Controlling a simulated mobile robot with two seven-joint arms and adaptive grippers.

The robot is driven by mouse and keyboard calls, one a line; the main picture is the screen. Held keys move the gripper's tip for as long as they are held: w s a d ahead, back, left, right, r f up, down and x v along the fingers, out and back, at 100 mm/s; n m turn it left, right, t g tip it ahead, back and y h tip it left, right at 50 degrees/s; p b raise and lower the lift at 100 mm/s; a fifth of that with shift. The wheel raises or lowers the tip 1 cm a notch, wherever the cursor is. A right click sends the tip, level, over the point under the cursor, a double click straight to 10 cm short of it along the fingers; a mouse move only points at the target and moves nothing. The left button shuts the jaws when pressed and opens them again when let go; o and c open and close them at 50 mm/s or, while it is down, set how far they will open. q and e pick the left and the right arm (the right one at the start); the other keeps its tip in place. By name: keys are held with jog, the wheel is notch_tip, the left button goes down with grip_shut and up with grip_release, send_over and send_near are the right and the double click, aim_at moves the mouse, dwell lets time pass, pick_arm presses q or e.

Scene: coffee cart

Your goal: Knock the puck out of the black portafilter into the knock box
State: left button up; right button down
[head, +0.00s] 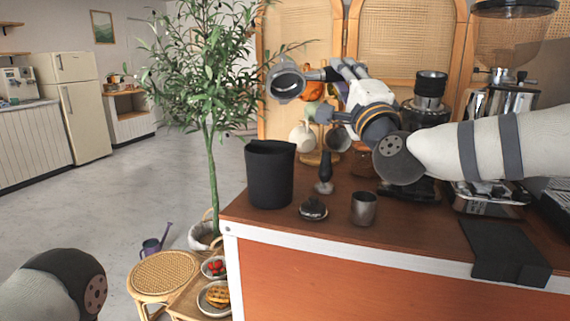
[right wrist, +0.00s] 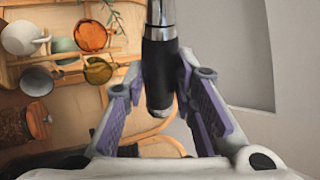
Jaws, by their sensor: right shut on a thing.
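The black knock box (head: 270,175) stands upright at the left end of the wooden counter. My right gripper (head: 343,72) is shut on the handle of the portafilter (head: 286,83), well above the counter. The portafilter's round metal head points left, above and slightly right of the box in the picture, apart from it. I cannot tell whether the puck is inside the basket. In the right wrist view, the portafilter's black handle (right wrist: 160,75) lies between the purple finger pads. Of my left arm only a link shows at the lower left; its gripper is out of view.
A tamper (head: 323,175), a dark round tool (head: 313,209) and a steel cup (head: 363,208) stand right of the box. Mugs hang on a rack (head: 322,157) behind. A grinder (head: 430,95) and black mat (head: 505,250) are further right. A plant (head: 211,150) rises left of the counter.

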jog(key=s+f, duration=0.4)
jog(key=f, duration=0.9)
jog(key=s+f, duration=0.4)
jog(key=f, duration=0.8)
jog(key=s+d+f+h, duration=0.1)
jog(key=s+d+f, duration=0.1)
jog(key=s, duration=0.6)
jog(key=s+d+f+m+h, duration=0.1)
jog(key=s+d+f+h, duration=0.1)
jog(key=s+f, duration=0.3)
jog(key=s+d+f+m+h, duration=0.1)
jog(key=s+d+f, duration=0.2)
jog(key=s, duration=0.7)
jog(key=shift+s+f, duration=0.3)
jog(key=shift+f, duration=0.45)
jog(key=shift+a, duration=0.1)
